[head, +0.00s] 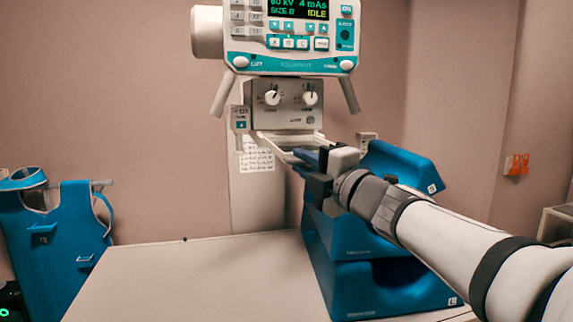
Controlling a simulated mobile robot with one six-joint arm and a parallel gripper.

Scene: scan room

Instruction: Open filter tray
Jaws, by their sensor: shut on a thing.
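The filter tray (278,145) is a flat pale tray under the collimator box (290,103) of the X-ray head. It sticks out from the underside toward the right and the front, so it stands at least partly drawn out. My gripper (308,160) is at the tray's right front end and is shut on it. The exact contact of the fingers is hidden by the gripper body and the dark jaw parts.
A control panel (295,65) with a lit display is above the collimator. Blue positioning blocks (345,250) stand under my arm on the pale table (190,280). A blue apron (62,240) hangs at left. The table's left part is clear.

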